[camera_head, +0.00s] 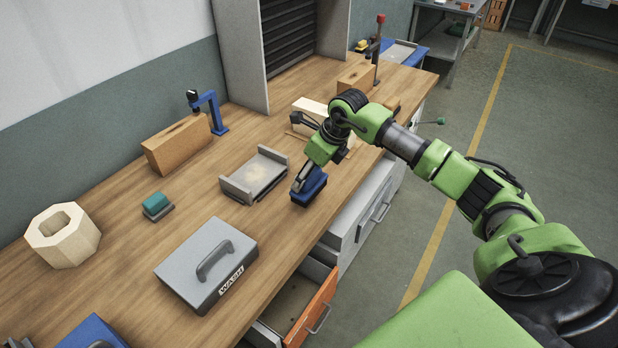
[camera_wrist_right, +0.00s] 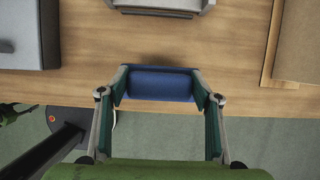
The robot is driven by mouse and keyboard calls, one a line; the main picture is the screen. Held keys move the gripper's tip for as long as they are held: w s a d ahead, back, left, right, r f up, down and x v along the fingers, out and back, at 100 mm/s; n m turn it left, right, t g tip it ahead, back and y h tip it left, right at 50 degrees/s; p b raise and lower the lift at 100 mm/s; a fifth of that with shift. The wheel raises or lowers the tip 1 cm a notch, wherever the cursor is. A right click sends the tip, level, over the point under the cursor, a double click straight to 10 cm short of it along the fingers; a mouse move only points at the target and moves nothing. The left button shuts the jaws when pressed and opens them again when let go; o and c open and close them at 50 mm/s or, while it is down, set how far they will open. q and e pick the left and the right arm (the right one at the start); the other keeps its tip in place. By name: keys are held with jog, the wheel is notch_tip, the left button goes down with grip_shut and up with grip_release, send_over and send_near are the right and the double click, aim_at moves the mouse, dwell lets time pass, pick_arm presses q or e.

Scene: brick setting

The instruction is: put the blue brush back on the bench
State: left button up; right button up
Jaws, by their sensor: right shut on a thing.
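The blue brush (camera_head: 309,188) is at the front edge of the wooden bench (camera_head: 130,265), right of a grey tray. My right gripper (camera_head: 299,186) is shut on it. In the right wrist view, the blue brush (camera_wrist_right: 160,84) sits between the two fingertips of my right gripper (camera_wrist_right: 160,88), over the bench's front edge. A soft shadow falls on the wood beside it. I cannot tell whether its underside touches the bench. My left gripper is in neither view.
A grey tray (camera_head: 262,172), a grey WASH box (camera_head: 190,272) and a teal-topped block (camera_head: 155,203) stand on the bench. An orange-fronted drawer (camera_head: 313,308) is open below the front edge. Bare wood lies between the WASH box and tray.

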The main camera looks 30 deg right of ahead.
jog(key=shift+w+d+f, duration=0.25)
jog(key=shift+f, duration=0.15)
notch_tip(320, 180, down, 3)
jog(key=shift+w+d+r+p, duration=0.1)
jog(key=shift+p, duration=1.05)
jog(key=shift+f, duration=0.3)
jog(key=shift+f, duration=0.1)
jog(key=o, duration=1.1)
jog(key=shift+c, duration=0.2)
